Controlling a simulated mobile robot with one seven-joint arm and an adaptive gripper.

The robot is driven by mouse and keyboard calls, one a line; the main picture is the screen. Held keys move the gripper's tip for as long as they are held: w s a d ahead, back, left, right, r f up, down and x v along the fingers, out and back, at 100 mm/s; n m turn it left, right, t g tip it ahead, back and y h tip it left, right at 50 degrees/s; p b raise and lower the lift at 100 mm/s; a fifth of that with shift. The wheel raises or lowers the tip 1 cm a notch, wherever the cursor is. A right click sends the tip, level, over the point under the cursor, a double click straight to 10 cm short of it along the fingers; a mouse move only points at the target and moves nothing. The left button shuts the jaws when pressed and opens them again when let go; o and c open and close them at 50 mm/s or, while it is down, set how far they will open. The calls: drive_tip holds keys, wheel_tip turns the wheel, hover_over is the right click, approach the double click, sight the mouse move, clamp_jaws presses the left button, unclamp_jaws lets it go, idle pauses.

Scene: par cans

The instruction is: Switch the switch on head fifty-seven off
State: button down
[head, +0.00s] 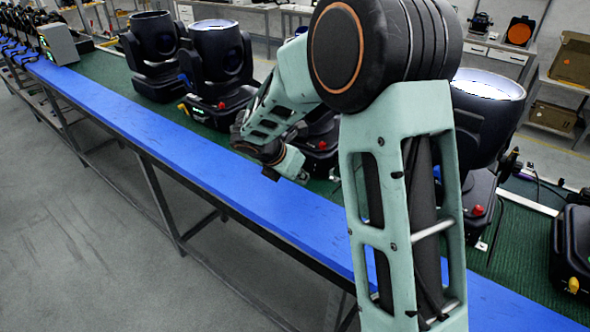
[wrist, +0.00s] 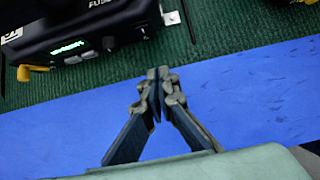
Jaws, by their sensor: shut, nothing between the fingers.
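Several black moving-head lamps stand on the green bench top; I cannot read which one is head fifty-seven. In the wrist view a black lamp base (wrist: 75,32) shows at the upper left, with a lit green display (wrist: 67,47), small buttons, a "FUSE" label and a yellow plug (wrist: 30,72). A white label at its left edge is cut off. I cannot tell for sure which part is its switch. My gripper (wrist: 158,78) is shut and empty, over the far edge of the blue strip, below and right of that base and apart from it. In the head view my arm partly hides the middle lamp.
The blue strip (head: 150,115) runs along the bench front, clear of objects. Lamps stand at the left (head: 155,45), beside it (head: 220,60), and at the right (head: 487,100). Another base (head: 572,245) is at the right edge. Grey floor (head: 90,220) lies open in front.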

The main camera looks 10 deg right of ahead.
sight(317, 170)
drive_tip(key=w+d, duration=0.1)
drive_tip(key=w+d+f, duration=0.1)
drive_tip(key=w+d+f+p, duration=0.1)
drive_tip(key=shift+w+d, duration=0.35)
drive_tip(key=shift+f, duration=0.1)
drive_tip(key=shift+f+b, duration=0.3)
drive_tip(key=shift+b, duration=0.5)
drive_tip(key=shift+w+d+f+t+h+b, duration=0.15)
drive_tip(key=shift+t+h+b, duration=0.25)
drive_tip(key=shift+b, duration=0.7)
drive_tip(key=shift+d+r+p, duration=0.15)
drive_tip(key=shift+r+p, duration=0.9)
drive_tip(key=shift+r, duration=0.25)
